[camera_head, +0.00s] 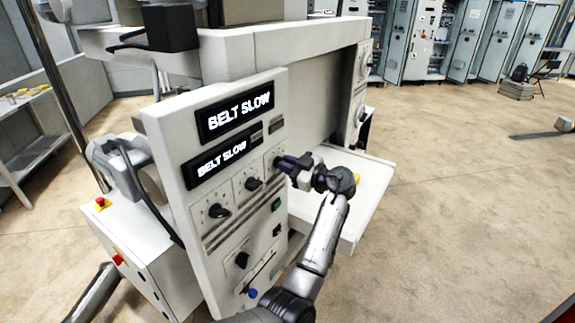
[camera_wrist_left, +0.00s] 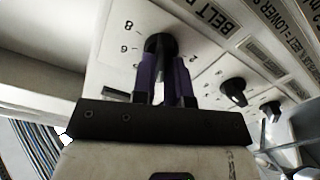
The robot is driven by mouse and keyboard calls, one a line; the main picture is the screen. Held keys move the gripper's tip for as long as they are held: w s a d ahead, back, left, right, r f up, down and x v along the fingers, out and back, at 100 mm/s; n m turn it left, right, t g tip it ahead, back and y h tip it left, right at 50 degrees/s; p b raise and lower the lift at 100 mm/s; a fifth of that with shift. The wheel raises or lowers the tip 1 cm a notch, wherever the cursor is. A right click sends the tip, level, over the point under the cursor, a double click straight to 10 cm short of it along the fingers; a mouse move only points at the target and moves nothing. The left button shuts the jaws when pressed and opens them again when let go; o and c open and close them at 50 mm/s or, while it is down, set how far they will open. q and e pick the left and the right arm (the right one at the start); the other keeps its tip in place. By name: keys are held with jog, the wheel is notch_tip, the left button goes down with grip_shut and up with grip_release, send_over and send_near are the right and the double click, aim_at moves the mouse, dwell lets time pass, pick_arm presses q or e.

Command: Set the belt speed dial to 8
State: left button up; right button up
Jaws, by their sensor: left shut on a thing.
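The belt speed dial (camera_wrist_left: 160,44) is a black knob on the white control panel (camera_head: 190,130). In the left wrist view its scale shows an 8 and a 6 to the left of the knob and a 2 to the right. My left gripper (camera_head: 281,162) reaches the rightmost dial of the panel's upper row. In the left wrist view its two purple fingers (camera_wrist_left: 165,82) are shut on the knob, one on each side. The fingers cover part of the knob and scale, and I cannot read the pointer's setting. My right gripper is not in view.
Two displays (camera_head: 235,109) on the panel read BELT SLOW. Two more black dials (camera_head: 217,211) sit left of the held one. Below are a green switch (camera_head: 276,204), another black knob (camera_head: 242,260) and a blue-tipped lever (camera_head: 252,293). A white tray (camera_head: 368,205) juts out at the right.

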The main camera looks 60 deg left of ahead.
pick_arm(q)
grip_shut()
jog(key=shift+w+a+f+m+p, duration=0.1)
jog(key=shift+m+p, duration=1.8)
jog(key=shift+m, duration=2.1)
jog(key=shift+w+f+m+p, duration=0.15)
jog(key=shift+m+p, duration=1.75)
jog(key=shift+m, duration=2.1)
jog(key=shift+w+a+f+m+p, duration=0.1)
jog(key=shift+m+p, duration=1.8)
jog(key=shift+m, duration=2.1)
